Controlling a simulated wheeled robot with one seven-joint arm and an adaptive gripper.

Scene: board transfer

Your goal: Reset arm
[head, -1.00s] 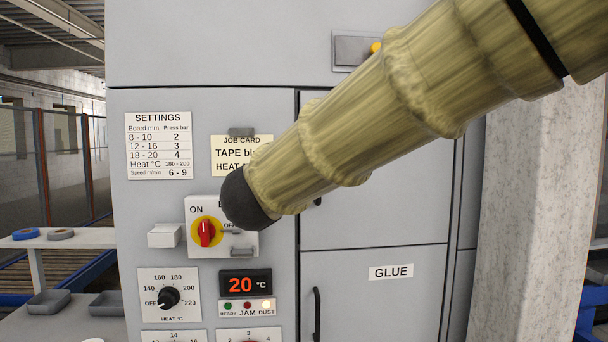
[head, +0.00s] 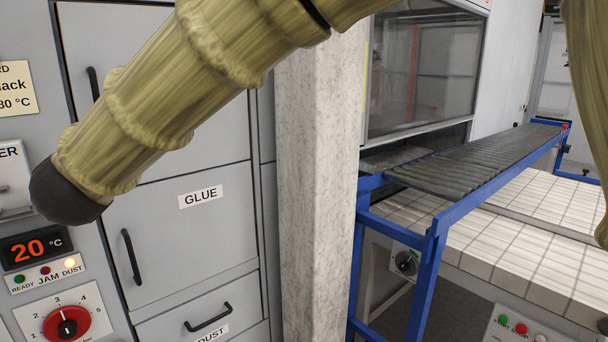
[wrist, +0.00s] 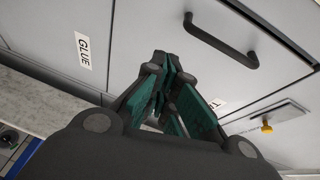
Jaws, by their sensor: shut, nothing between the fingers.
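My arm, in a yellow-green sleeve, crosses the upper left of the head view and ends in a dark rounded cap. My gripper (wrist: 167,98) shows in the wrist view, with dark linkages and green finger pads. Its fingers are shut with nothing between them. In the wrist view it is in front of grey cabinet doors, below a dark handle (wrist: 222,42). I cannot tell its distance from the doors. The fingers do not show in the head view.
The grey cabinet has a GLUE door (head: 200,240), a red display (head: 33,250) and a red-knob dial (head: 67,324). A concrete pillar (head: 318,200) stands beside it. Right of the pillar are a roller conveyor (head: 480,165) on a blue frame (head: 425,285) and a white tiled surface (head: 535,215).

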